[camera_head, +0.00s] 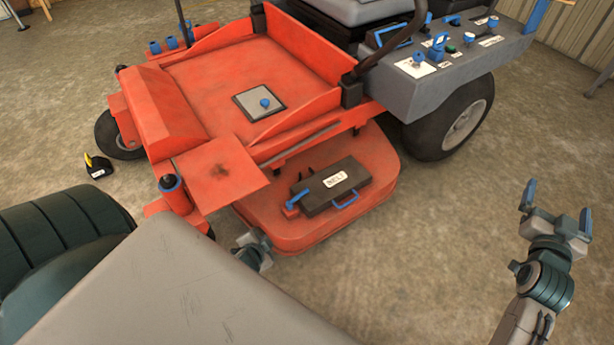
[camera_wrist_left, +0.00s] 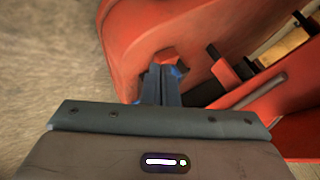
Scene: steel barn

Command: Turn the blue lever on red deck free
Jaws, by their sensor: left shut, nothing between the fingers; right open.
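The blue lever (camera_head: 298,197) stands on a small red block at the left end of a dark box on the red deck (camera_head: 270,225), which juts from the red mower's side. Part of my left gripper (camera_head: 252,250) shows at the deck's front left edge. In the left wrist view its fingers (camera_wrist_left: 165,72) are shut with nothing between them, over the red deck (camera_wrist_left: 140,30) and close to a small red block (camera_wrist_left: 172,57). Whether they touch it is unclear. Blue there may be the lever or fingertips. My right gripper (camera_head: 557,208) is open and empty, far right of the deck.
The dark labelled box (camera_head: 335,186) with a blue handle (camera_head: 346,200) lies beside the lever. A grey control console (camera_head: 450,60) and rear wheel (camera_head: 450,120) stand behind. A yellow and black item (camera_head: 98,165) lies on the left floor. The floor at right is clear.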

